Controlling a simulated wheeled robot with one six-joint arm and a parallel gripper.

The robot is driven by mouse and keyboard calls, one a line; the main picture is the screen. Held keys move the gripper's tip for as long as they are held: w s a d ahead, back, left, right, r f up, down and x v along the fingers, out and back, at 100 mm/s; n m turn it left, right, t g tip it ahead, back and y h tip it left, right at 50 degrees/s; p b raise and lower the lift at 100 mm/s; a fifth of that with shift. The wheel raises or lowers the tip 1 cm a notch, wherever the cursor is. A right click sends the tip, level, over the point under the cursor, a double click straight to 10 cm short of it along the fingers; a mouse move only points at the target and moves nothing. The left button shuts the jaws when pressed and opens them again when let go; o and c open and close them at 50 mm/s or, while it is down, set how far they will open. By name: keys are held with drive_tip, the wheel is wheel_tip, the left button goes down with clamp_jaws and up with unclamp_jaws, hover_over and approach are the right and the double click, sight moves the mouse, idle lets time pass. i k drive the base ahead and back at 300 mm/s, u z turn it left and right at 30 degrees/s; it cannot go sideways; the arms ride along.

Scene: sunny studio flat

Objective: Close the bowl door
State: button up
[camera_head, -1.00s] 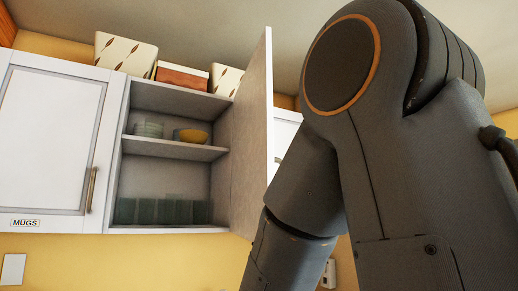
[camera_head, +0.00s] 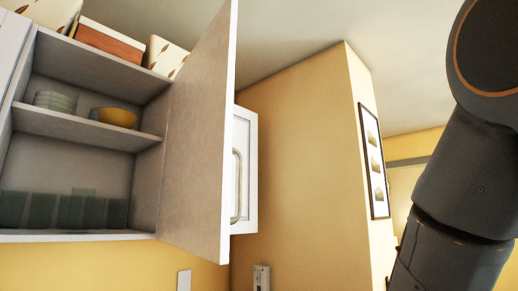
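The bowl door (camera_head: 200,135) is a pale cabinet door standing wide open, hinged at the right side of the open wall cabinet (camera_head: 75,152). Its inner face is toward me on the left. Inside, the upper shelf holds a stack of pale green bowls (camera_head: 56,101) and a yellow bowl (camera_head: 114,117). Several dark green glasses (camera_head: 62,211) stand on the cabinet floor. My arm crosses the right edge of the view, apart from the door. My gripper is out of view, below the frame.
Boxes (camera_head: 110,42) sit on top of the cabinets. A yellow wall (camera_head: 300,170) with a framed picture (camera_head: 374,160) stands right of the door. Open space lies between door and arm.

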sight(194, 219)
drive_tip(key=z, duration=0.5)
drive_tip(key=i, duration=1.25)
drive_tip(key=u, duration=3.65)
drive_tip(key=k, duration=1.05)
drive_tip(key=z, duration=1.05)
